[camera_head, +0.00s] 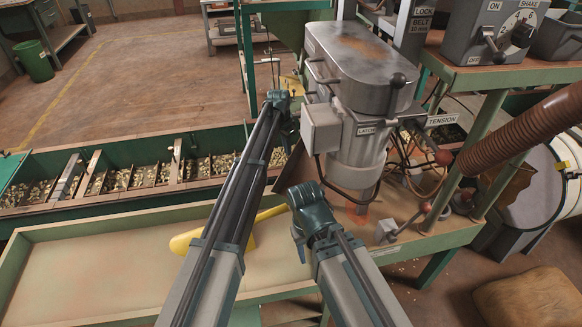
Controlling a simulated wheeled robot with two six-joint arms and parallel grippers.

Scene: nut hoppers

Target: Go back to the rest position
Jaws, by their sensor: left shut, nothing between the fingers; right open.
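My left arm reaches forward from the bottom of the head view. Its gripper (271,68) is at the far end, left of the grey machine with the LATCH label (345,135). Its thin fingers look shut, with nothing seen between them. My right arm comes in from the bottom right of centre and is shorter in view. Its teal gripper end (309,212) is low, in front of the machine's base. It is open and empty; its fingertips are hard to make out.
Bins of nuts (140,177) run along the left. A pale tray (95,272) lies nearer, with a yellow object (188,241) partly behind my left arm. At right are a bench with a switch box (492,30), a brown hose (525,130) and a drum (545,190).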

